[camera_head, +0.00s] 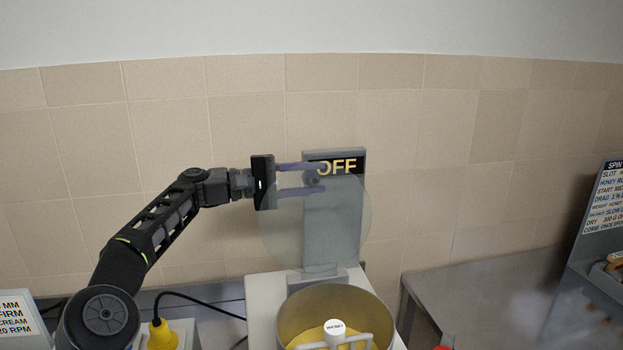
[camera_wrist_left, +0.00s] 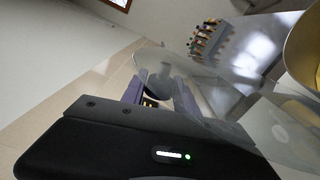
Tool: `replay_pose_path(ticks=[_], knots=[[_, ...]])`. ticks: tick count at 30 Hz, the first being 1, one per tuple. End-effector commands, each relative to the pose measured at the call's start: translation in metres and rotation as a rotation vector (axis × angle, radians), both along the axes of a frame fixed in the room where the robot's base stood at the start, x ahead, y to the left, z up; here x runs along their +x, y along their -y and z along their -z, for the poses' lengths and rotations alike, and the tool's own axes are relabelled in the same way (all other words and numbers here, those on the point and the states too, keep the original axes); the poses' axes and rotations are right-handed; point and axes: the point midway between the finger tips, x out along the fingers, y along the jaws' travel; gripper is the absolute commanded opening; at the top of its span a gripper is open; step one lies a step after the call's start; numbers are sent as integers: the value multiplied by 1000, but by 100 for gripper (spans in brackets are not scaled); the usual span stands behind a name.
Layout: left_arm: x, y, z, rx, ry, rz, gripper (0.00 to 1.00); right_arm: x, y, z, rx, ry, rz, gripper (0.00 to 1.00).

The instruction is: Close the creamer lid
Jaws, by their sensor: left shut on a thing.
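The creamer (camera_head: 285,318) has an open, round, yellowish bowl with a white labelled cap and pale bars inside. Its clear lid (camera_head: 345,235) stands upright behind the bowl, in front of a grey post with an OFF sign (camera_head: 345,166). My left gripper (camera_head: 317,178) reaches in from the left and is shut on the lid's dark round knob. In the left wrist view the knob (camera_wrist_left: 158,86) sits between the two purple fingers, and the clear lid (camera_wrist_left: 210,85) spreads out beside them. My right gripper is not in view.
A yellow object with a black cable (camera_head: 160,335) stands left of the creamer, near a white sign (camera_head: 18,318). A grey table (camera_head: 480,290) is at the right, beside a grey panel with printed text (camera_head: 600,215). A tiled wall closes the back.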

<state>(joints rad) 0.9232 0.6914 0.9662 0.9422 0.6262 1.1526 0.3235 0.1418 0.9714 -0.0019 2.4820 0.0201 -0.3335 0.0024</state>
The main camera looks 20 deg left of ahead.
Motion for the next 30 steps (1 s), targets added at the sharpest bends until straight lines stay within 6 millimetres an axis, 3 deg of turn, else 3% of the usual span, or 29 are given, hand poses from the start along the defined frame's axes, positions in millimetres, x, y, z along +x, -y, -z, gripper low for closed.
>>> replay_pose_path(ticks=[9,30], knots=[[0,0,0,1,-1,0,1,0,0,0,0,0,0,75],[0,0,1,1,-1,0,0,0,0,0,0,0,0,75]])
